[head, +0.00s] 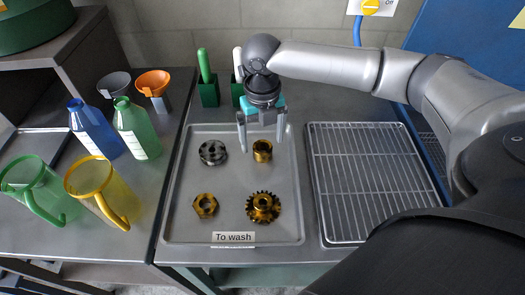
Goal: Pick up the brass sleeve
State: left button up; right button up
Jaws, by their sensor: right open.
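The brass sleeve (263,151) is a short ribbed gold cylinder. It stands on the grey tray (232,174) labelled "To wash", at the tray's upper right. My right gripper (262,146) is open, with its fingers pointing down above and around the sleeve's far side. I cannot tell whether either finger touches it. My left gripper is not in view.
The tray also holds a dark steel gear (213,152), a brass nut (205,206) and a brass gear (263,207). A wire rack (370,185) lies to the right. Bottles (92,128), funnels and jugs (97,187) fill the left bench.

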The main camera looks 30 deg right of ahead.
aim_at(263, 147)
notch_tip(263, 147, down, 3)
jog(key=shift+s+b, duration=0.15)
jog(key=shift+b, duration=0.15)
grip_shut()
dwell(0.5)
jog(key=shift+r, duration=0.1)
